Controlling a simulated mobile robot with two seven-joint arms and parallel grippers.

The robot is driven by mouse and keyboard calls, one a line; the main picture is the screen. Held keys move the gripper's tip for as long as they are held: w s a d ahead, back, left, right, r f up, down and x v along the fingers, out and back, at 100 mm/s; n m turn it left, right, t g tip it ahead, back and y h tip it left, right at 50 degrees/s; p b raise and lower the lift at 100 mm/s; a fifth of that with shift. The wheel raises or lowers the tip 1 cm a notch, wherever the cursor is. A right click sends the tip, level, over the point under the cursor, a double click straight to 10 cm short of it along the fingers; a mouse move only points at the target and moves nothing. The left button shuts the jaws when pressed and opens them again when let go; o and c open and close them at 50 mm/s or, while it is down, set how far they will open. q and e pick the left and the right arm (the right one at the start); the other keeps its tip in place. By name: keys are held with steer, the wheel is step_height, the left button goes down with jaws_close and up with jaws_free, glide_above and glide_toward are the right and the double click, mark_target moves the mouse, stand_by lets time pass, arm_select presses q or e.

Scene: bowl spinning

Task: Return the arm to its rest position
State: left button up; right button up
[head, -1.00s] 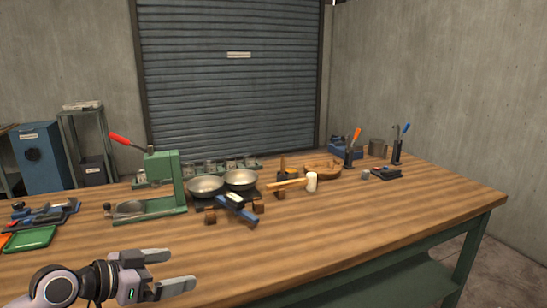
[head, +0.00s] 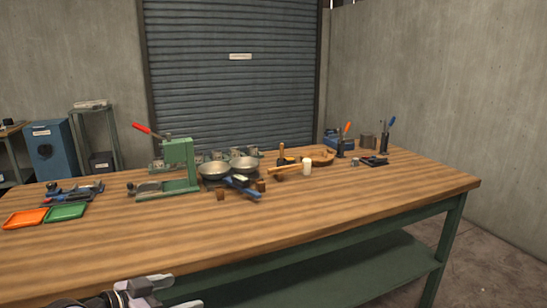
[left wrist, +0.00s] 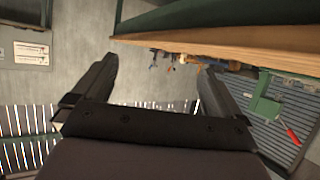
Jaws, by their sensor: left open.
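My left gripper (head: 165,293) shows at the bottom edge of the head view, in front of the workbench's near edge and apart from everything on it. Its two fingers are spread and nothing is between them. In the left wrist view the same two fingers (left wrist: 155,80) stand wide apart and empty, with the bench's wooden edge (left wrist: 220,35) above them on the right. Part of the left arm is cut off by the bottom of the head view. My right gripper is not in view.
The wooden workbench (head: 300,225) has a clear front half. A green shelf (head: 350,270) lies below.

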arm_select(q)
steer(key=s+d+f+n+t+y, duration=0.1)
steer(key=s+f+n+y, duration=0.1)
steer(key=s+f, duration=0.4)
steer(key=s+f+n+y, duration=0.15)
steer(key=s+f, duration=0.25)
steer(key=f, duration=0.4)
steer(key=s+a+f+n+y, duration=0.1)
steer(key=s+f, duration=0.2)
steer(key=s, duration=0.3)
steer(key=s+f+n+y, duration=0.1)
steer(key=s+f+y, duration=0.1)
steer(key=s+f, duration=0.2)
steer(key=s, duration=0.2)
steer(key=shift+s+a, duration=0.35)
